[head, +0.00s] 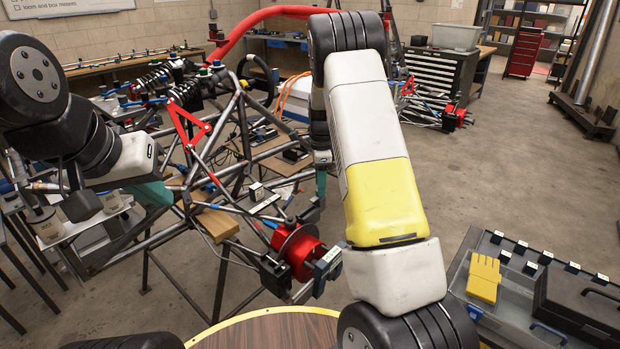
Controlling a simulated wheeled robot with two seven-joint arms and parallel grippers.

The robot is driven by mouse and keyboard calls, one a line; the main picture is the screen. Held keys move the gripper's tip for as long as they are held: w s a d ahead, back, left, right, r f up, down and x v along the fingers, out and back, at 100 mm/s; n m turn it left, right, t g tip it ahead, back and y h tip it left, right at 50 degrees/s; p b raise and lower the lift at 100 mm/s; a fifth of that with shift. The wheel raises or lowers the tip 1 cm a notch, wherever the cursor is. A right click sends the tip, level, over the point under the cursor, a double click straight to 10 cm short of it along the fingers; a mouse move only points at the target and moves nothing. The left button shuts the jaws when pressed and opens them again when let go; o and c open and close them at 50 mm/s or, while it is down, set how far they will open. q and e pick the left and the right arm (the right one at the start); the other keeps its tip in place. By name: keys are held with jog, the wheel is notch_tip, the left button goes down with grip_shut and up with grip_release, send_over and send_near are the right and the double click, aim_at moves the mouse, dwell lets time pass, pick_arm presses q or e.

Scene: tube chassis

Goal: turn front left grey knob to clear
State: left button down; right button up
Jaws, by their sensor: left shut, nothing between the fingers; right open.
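The tube chassis (236,150) stands on a stand in the middle left of the head view. A red wheel hub part (302,252) sits at its near corner, with a dark disc beside it. Small coloured caps top the dark spring units (180,88) further back. I cannot tell which small part is the front left grey knob. My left gripper (150,194), teal-tipped, is shut and empty over the chassis's left side. My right gripper (321,184) is open and points down over the right side, partly hidden by my arm.
A grey tray (478,310) with a yellow block (485,278) and a black case (585,300) stands at the lower right. A wooden block (218,224) rests on the chassis tubes. A red bent tube (262,22) is behind. Open floor (500,180) lies to the right.

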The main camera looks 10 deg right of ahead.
jog(key=shift+f, duration=0.75)
grip_shut()
